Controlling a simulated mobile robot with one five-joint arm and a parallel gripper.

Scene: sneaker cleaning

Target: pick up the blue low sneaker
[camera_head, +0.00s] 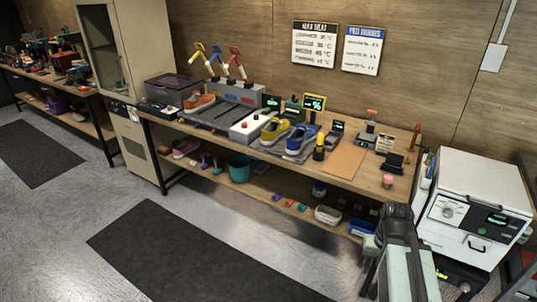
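A blue-grey low sneaker (299,141) sits on the long wooden workbench (345,160), right beside a yellow sneaker (274,131). Both are small in the picture and rest on a dark mat or tray. An orange sneaker (198,102) stands farther left on the same bench. Part of my arm shows at the bottom right, in front of the bench's right end and well away from the sneakers. My gripper's fingertips cannot be seen.
A white cabinet-like machine (480,205) stands right of the bench. A yellow-and-black bottle (319,150) stands close to the blue-grey sneaker's right. The lower shelf holds a teal bucket (239,168). A dark floor mat (190,255) lies on open floor in front.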

